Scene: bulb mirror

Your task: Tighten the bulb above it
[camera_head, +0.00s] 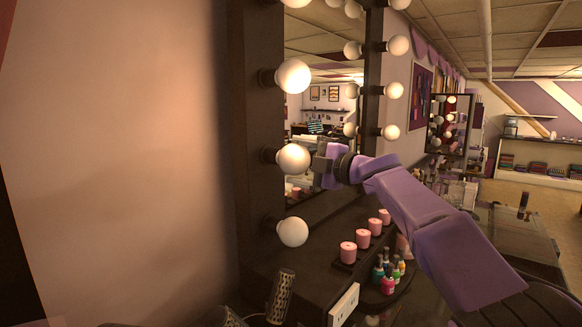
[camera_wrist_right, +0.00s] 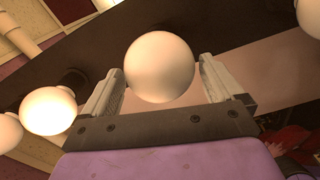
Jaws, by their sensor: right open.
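The vanity mirror's dark frame (camera_head: 262,110) carries round white bulbs down its left side. My right gripper (camera_head: 314,160) is at the middle bulb (camera_head: 293,159) of the left column, coming from the right. In the right wrist view that bulb (camera_wrist_right: 160,67) sits between the two open fingers of the gripper (camera_wrist_right: 160,85), with a small gap visible on the right side. Another bulb (camera_head: 293,76) is above it and one (camera_head: 292,232) is below it. In the wrist view a neighbouring bulb (camera_wrist_right: 48,110) glows brightly, while the bulb between the fingers looks duller.
Pink candles (camera_head: 348,253) stand in a row on the counter below. Small nail polish bottles (camera_head: 387,284) are beside them. A white outlet box (camera_head: 343,304) is at the counter's front. A bare wall (camera_head: 120,150) fills the left.

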